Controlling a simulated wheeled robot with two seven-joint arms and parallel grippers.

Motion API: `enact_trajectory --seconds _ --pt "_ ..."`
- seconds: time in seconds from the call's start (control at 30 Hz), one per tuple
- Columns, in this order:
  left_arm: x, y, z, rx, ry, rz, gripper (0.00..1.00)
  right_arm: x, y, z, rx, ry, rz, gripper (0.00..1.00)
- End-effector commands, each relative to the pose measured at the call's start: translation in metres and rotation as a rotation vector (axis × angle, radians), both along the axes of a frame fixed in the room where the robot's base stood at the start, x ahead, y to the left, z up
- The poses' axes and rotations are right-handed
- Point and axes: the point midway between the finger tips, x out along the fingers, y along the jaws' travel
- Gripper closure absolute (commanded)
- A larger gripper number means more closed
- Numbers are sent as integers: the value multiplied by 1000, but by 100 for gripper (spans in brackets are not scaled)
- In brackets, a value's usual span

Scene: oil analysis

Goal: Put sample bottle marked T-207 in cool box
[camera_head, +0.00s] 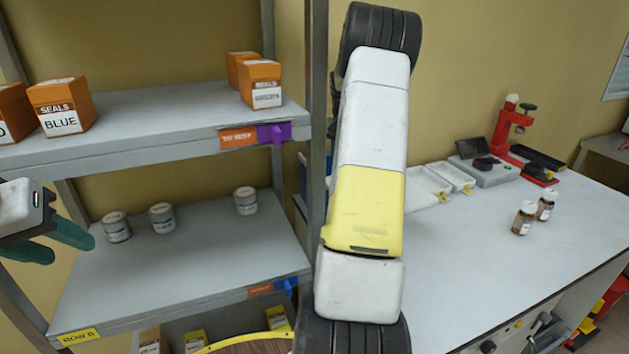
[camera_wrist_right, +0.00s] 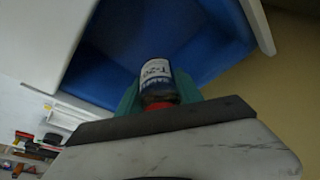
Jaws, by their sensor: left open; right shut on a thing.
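The sample bottle (camera_wrist_right: 157,72) has a white label reading "T-20", with the last character unclear, and a red part at its near end. My right gripper (camera_wrist_right: 158,92) is shut on it, with green fingers on either side. Behind the bottle is the blue inside of a white-rimmed box (camera_wrist_right: 215,50), which looks like the cool box. I cannot tell how deep the bottle is in it. The head view shows neither the right gripper nor this bottle. My left gripper (camera_head: 50,243) is open and empty at the left edge, in front of the shelves.
A shelf rack (camera_head: 180,265) on the left holds orange seal boxes (camera_head: 62,107) and several small tins (camera_head: 162,218). A bench (camera_head: 470,250) on the right carries two brown bottles (camera_head: 523,218), white trays (camera_head: 428,186) and a red stand (camera_head: 510,130). Its front is clear.

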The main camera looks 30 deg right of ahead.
Motion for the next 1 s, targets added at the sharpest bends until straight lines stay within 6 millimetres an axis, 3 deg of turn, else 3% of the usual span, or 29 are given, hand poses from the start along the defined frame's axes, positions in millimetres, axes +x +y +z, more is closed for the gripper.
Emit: enact_trajectory --seconds 0.1,0.2,0.47,0.7,1.0 --pt "0 0 0 0 0 0 58 -1 1 -32 2 3 1 100" --pt "0 0 0 0 0 0 58 0 0 -49 1 0 1 100" --pt "0 0 0 0 0 0 58 0 0 -68 1 0 0 100" --pt "0 0 0 0 0 0 58 0 1 -104 2 1 0 100" --pt "0 0 0 0 0 0 58 0 1 -107 0 -1 1 100"
